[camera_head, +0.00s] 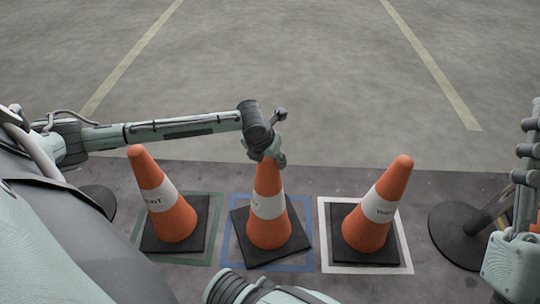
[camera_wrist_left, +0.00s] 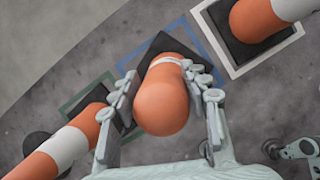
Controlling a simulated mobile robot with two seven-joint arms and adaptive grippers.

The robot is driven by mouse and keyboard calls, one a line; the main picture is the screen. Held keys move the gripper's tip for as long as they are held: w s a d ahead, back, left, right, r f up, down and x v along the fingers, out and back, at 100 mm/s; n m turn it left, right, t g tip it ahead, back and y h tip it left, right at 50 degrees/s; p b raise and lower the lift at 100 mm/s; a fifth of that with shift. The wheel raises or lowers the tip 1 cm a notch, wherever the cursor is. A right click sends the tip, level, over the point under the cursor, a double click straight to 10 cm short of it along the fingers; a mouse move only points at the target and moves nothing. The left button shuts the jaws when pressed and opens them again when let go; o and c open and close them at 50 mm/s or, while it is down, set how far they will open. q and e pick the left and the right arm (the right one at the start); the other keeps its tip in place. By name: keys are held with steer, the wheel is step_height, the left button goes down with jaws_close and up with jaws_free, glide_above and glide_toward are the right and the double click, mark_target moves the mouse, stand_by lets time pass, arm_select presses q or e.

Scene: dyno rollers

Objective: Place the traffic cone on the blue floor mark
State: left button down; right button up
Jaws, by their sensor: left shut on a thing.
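An orange traffic cone with a white band (camera_head: 268,228) and black square base stands in the middle, over the blue floor mark (camera_head: 303,264). Its base is turned against the mark and a base corner overlaps the blue line at the left. My left gripper (camera_head: 266,157) is shut on this cone's tip from above. In the left wrist view the cone tip (camera_wrist_left: 161,105) sits between the two fingers, and the blue mark (camera_wrist_left: 181,22) shows beyond the base. Whether the base touches the floor is hard to tell. My right gripper cannot be made out; only parts of my right arm show at the right edge.
A second cone (camera_head: 173,219) stands on the green mark (camera_head: 135,228) at left. A third cone (camera_head: 366,232) stands on the white mark (camera_head: 409,262) at right. A dark round post base (camera_head: 455,240) is further right. The floor beyond is clear.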

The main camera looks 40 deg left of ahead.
arm_select(q)
steer(key=c, duration=1.2)
jaws_free()
steer(key=o, duration=0.4)
steer(key=shift+o, duration=0.2)
